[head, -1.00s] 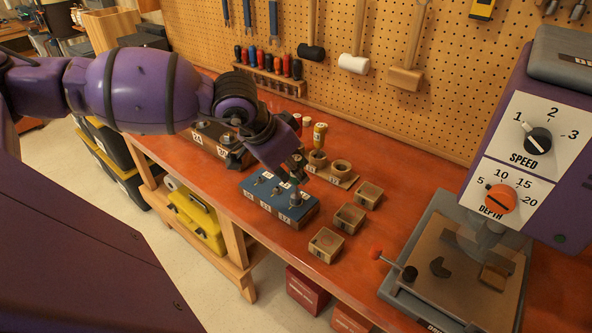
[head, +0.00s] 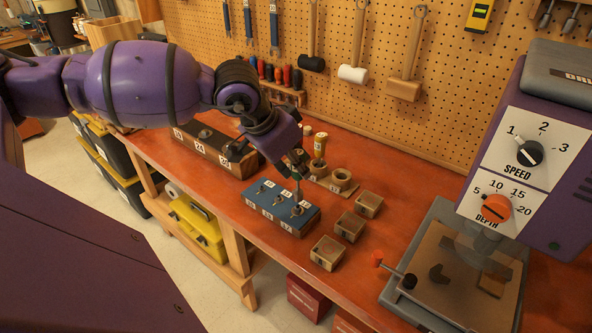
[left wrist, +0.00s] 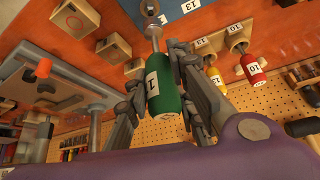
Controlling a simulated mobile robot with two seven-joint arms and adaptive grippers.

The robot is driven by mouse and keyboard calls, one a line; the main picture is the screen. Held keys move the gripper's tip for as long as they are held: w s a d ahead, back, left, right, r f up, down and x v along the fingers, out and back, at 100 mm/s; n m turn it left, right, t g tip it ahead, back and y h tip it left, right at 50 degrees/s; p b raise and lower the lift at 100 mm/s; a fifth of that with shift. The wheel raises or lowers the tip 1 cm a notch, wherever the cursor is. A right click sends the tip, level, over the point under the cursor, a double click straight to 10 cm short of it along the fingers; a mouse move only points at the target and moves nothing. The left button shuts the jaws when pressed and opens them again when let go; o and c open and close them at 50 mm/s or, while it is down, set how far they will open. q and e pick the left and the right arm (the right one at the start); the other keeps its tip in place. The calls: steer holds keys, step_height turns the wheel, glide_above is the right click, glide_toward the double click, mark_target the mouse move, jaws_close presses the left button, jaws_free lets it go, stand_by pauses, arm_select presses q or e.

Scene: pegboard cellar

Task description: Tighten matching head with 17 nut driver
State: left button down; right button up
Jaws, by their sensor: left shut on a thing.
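My left gripper (head: 297,160) is shut on a green-handled nut driver (left wrist: 165,85) and holds it upright. Only part of the label on the handle can be read, a "1". The driver's metal shaft also shows in the head view (head: 297,187), pointing down at the front right corner of the blue block (head: 310,219). A metal head (head: 297,210) sits on that corner, behind the label 17 (head: 286,227). The driver's lower end is just above or on this head; I cannot tell which. Several other heads stand on the block. My right gripper is not in view.
A yellow-handled driver (head: 320,146) stands in a wooden holder behind the block, beside an empty ring holder (head: 341,177). Several small wooden boxes (head: 327,252) lie to the right. A dark numbered block (head: 215,150) is at the left. A drill press (head: 520,150) stands at the right.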

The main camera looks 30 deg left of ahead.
arm_select(q)
steer(key=shift+r+p, duration=0.35)
steer(key=shift+r, duration=1.3)
steer(key=c, duration=2.1)
jaws_free()
jaws_close()
